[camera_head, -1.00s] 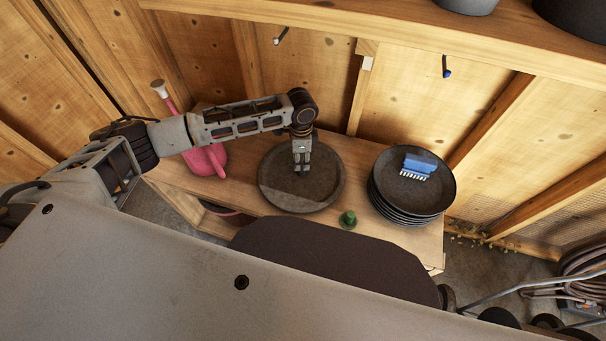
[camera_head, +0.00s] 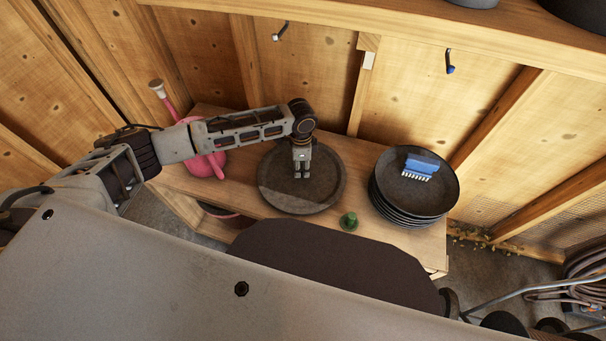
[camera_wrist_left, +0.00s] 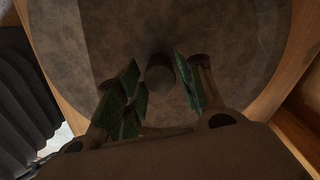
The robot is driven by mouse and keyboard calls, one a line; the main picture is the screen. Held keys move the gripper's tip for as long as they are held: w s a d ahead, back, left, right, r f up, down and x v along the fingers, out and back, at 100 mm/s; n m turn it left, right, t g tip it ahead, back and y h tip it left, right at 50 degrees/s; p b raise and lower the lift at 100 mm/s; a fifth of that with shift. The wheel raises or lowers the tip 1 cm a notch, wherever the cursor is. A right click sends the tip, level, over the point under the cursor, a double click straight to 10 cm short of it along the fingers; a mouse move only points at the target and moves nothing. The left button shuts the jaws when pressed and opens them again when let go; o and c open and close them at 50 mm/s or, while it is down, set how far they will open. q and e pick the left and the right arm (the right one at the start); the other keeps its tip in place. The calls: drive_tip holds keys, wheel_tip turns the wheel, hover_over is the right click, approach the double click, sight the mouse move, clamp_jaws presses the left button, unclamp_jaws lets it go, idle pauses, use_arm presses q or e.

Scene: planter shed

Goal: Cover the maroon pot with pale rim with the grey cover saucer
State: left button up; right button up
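The grey cover saucer (camera_head: 318,198) is a wide, round, dark disc on the wooden bench. It fills much of the left wrist view (camera_wrist_left: 85,60), where a short dark knob (camera_wrist_left: 158,73) stands at its middle. My left gripper (camera_head: 302,174) points down over the middle of the saucer. In the left wrist view its two green-padded fingers (camera_wrist_left: 155,85) are apart, one on each side of the knob, with gaps left. I cannot tell whether the fingertips touch the saucer. My right gripper is not in view.
A stack of dark saucers (camera_head: 440,205) with a blue brush (camera_head: 420,168) on top stands to the right on the bench (camera_head: 225,187). A small green object (camera_head: 349,221) sits near the front edge. A pink watering can (camera_head: 212,163) stands left, behind my left arm.

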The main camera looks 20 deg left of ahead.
sight(302, 167)
use_arm(q)
drive_tip(key=c, duration=0.7)
drive_tip(key=shift+r+p, duration=0.6)
drive_tip(key=shift+p, duration=0.5)
idle(0.4)
drive_tip(key=shift+r, duration=0.15)
drive_tip(key=shift+r+p, duration=2.4)
drive_tip(key=shift+p, duration=0.65)
